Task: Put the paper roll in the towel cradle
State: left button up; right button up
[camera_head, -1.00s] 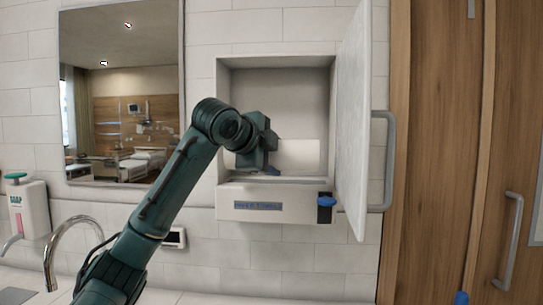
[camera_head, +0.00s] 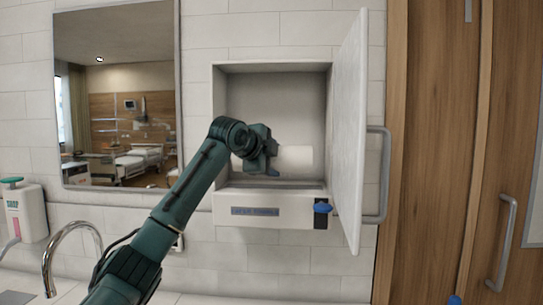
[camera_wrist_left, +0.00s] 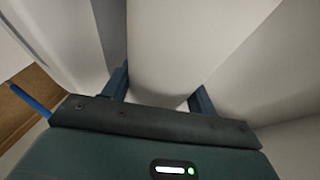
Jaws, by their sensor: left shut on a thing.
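The white paper roll (camera_head: 294,155) lies level inside the open wall dispenser, whose recess is the towel cradle (camera_head: 270,82). My left gripper (camera_head: 270,157) reaches into the recess and is shut on the roll near its left part. In the left wrist view the roll (camera_wrist_left: 165,45) fills the space between the two blue fingers. The gripper hides the roll's left end in the head view. I cannot tell whether the roll touches the cradle's floor or back. My right gripper is not in view.
A blue latch (camera_head: 322,208) is on the front lip. A faucet (camera_head: 62,245) and soap bottle (camera_head: 22,212) are at the lower left; a mirror (camera_head: 118,80) hangs left.

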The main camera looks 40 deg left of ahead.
pick_arm(q)
jog(key=shift+w+a+f, duration=0.35)
jog(key=shift+w+f, duration=0.1)
jog(key=shift+w, duration=0.15)
jog(key=shift+w+a+f, duration=0.55)
jog(key=shift+w+f, duration=0.3)
jog(key=o, duration=1.1)
jog(key=shift+o, duration=0.4)
jog(key=shift+f, duration=0.15)
